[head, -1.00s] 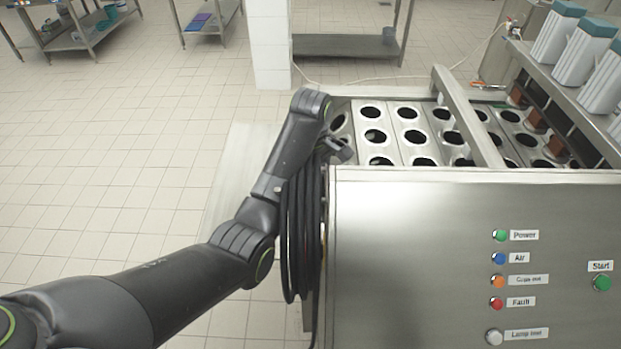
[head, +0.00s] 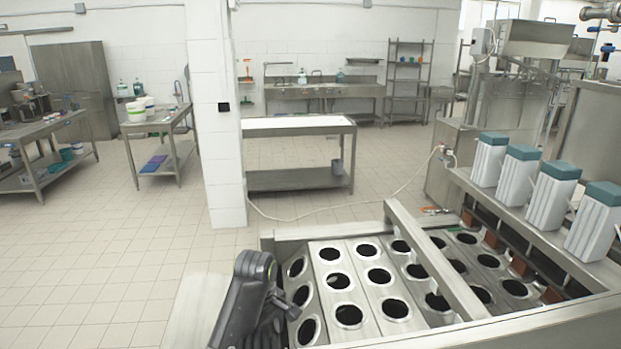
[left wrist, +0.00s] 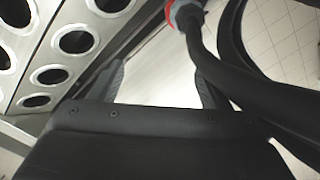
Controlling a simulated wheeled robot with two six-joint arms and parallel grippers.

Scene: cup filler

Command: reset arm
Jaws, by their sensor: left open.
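My left arm (head: 238,305) shows at the bottom of the head view, at the left edge of the cup filler. Its wrist end is beside the outermost row of holes; its fingertips are not clear there. In the left wrist view my left gripper (left wrist: 160,84) has its two fingers wide apart with nothing between them. A pale surface lies behind them. Black hoses cross the right of that view. My right arm and gripper are not in view.
The cup filler's steel plate with round holes (head: 349,316) lies right of the arm, under a steel crossbar (head: 435,260). White containers with teal lids (head: 552,195) stand on a ledge at the right. A white pillar (head: 215,120) stands behind. Tiled floor (head: 90,270) at the left is clear.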

